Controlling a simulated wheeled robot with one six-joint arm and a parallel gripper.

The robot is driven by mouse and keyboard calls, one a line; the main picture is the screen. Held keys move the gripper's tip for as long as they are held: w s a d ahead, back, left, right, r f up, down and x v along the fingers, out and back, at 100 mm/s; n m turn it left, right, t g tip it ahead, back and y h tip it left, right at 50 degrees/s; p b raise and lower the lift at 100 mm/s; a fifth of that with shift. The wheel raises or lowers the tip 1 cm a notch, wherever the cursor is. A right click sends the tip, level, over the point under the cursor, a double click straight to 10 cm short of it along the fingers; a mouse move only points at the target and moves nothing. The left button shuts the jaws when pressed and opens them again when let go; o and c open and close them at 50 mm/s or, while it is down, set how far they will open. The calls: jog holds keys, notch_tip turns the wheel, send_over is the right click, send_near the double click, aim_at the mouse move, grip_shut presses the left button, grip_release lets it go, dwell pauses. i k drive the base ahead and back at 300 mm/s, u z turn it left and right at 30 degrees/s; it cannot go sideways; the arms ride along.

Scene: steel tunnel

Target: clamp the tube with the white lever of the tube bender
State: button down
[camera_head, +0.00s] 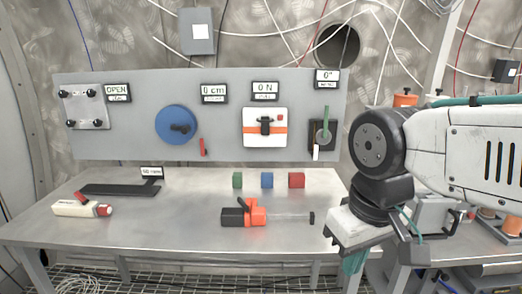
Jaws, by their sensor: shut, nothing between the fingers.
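The tube bender (322,137) is mounted at the right end of the grey panel, under a sign reading 0°. It has a dark plate, an upright green lever (326,122) and a small white lever (316,152) hanging at its lower left. A tube in it is too small to make out. My gripper (355,262) is shut and empty. It points down in front of the table's right edge, below and to the right of the bender and apart from it.
The table (140,225) carries an orange and black tool (245,213), green (237,180), blue (267,180) and red (297,180) cubes, and a white and red tool (80,208). The panel (230,120) also holds a blue disc (177,124) and a white switch box (265,140).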

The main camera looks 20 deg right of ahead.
aim_at(315, 151)
jog(key=u, duration=0.15)
jog(key=i, duration=0.6)
jog(key=z, duration=0.9)
jog(key=i, duration=0.5)
jog(key=u, duration=0.05)
